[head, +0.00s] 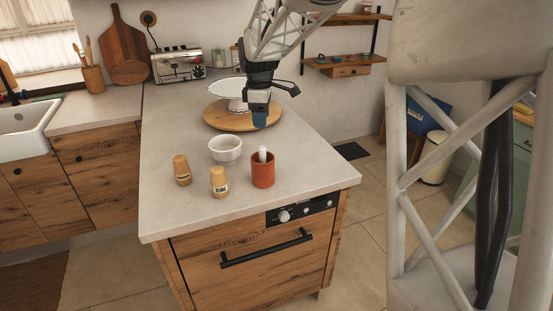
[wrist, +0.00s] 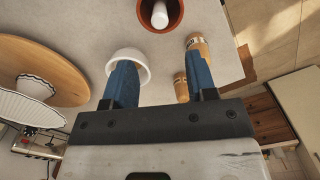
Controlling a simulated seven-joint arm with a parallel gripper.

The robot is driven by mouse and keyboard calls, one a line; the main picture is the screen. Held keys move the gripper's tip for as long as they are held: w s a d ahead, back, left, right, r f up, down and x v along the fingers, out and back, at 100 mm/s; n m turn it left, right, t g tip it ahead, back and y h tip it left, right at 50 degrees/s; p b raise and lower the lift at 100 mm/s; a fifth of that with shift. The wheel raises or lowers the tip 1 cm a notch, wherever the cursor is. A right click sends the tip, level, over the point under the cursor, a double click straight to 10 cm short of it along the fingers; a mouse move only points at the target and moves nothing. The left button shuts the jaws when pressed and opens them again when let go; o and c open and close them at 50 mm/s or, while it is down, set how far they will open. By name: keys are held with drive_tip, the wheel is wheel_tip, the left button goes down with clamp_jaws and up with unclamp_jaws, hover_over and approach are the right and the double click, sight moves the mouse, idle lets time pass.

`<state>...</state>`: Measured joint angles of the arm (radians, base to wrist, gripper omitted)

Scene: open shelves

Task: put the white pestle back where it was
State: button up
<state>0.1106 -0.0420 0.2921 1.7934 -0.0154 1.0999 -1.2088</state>
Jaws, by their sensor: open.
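The white pestle (head: 263,155) stands upright in a terracotta cup (head: 263,172) near the front of the counter. In the wrist view the pestle (wrist: 160,14) shows inside the cup (wrist: 177,12) at the top edge. A white bowl (head: 225,149) sits behind and left of the cup, empty as far as I can see. My gripper (head: 260,118) is open and empty above the counter, by the round wooden board, behind the cup. In the wrist view my gripper (wrist: 161,80) shows two blue fingers spread apart, the left one overlapping the bowl (wrist: 146,64).
Two wooden shakers (head: 182,170) (head: 219,182) stand left of the cup. A white cake stand (head: 222,90) sits on the round wooden board (head: 214,116). A toaster (head: 177,65) is at the back. The counter's front right corner is clear.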

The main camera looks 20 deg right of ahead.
drive_tip(key=s+a+m+t, duration=0.1)
drive_tip(key=s+m, duration=0.3)
drive_tip(key=s, duration=0.9)
drive_tip(key=s+a+f+m, duration=0.1)
drive_tip(key=s+a+m, duration=0.3)
drive_tip(key=s, duration=0.9)
drive_tip(key=s+a+f+m+t, duration=0.1)
drive_tip(key=s+m, duration=0.3)
drive_tip(key=s, duration=0.9)
drive_tip(key=shift+s+a+m+t, duration=0.3)
drive_tip(key=shift+a+m, duration=0.1)
drive_tip(key=shift+a, duration=0.35)
